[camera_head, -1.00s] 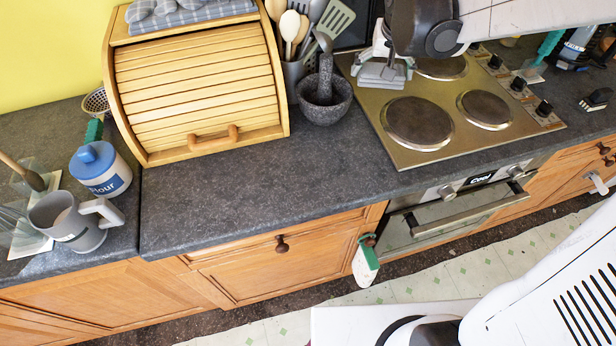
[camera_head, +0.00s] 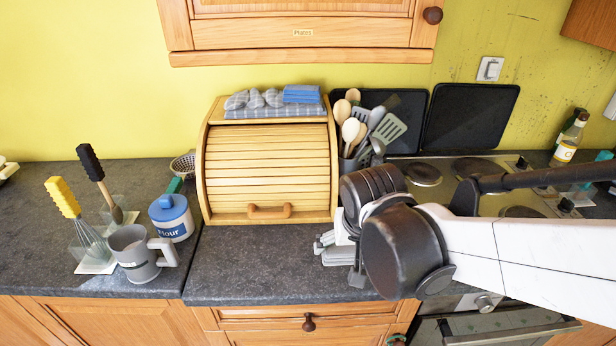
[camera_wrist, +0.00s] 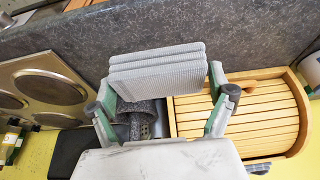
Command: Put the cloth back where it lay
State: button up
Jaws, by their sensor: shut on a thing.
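My gripper (camera_wrist: 165,105) is shut on a folded grey ribbed cloth (camera_wrist: 157,72), which lies across between the two fingers in the wrist view. In the head view my gripper (camera_head: 335,245) hangs over the worktop just right of the roll-top bread bin (camera_head: 265,170), largely hidden behind my wrist. The grey cloth shows only in part there, and I cannot tell its height above the worktop. The wrist view also shows the bread bin (camera_wrist: 240,122) to the right of the cloth.
A folded blue cloth (camera_head: 302,94) and grey checked fabric lie on the bread bin. Utensils (camera_head: 375,130) stand behind my arm. The worktop before the bin (camera_head: 240,265) is clear.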

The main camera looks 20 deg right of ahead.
jog(key=w+d+f, duration=0.1)
jog(key=d+f, duration=0.1)
jog(key=d, duration=0.1)
jog(key=w+d+f, duration=0.1)
jog(key=d+f, duration=0.1)
jog(key=d, duration=0.2)
jog(key=w+d+f+b, duration=0.1)
jog(key=d+f, duration=0.1)
jog(key=d, duration=0.1)
jog(key=shift+d+f, duration=0.3)
jog(key=shift+d, duration=0.05)
jog(key=shift+f+b, duration=0.45)
jog(key=shift+f, duration=1.55)
jog(key=shift+f, duration=0.2)
jog(key=o, duration=0.9)
jog(key=shift+c, duration=0.2)
jog(key=shift+r, duration=0.1)
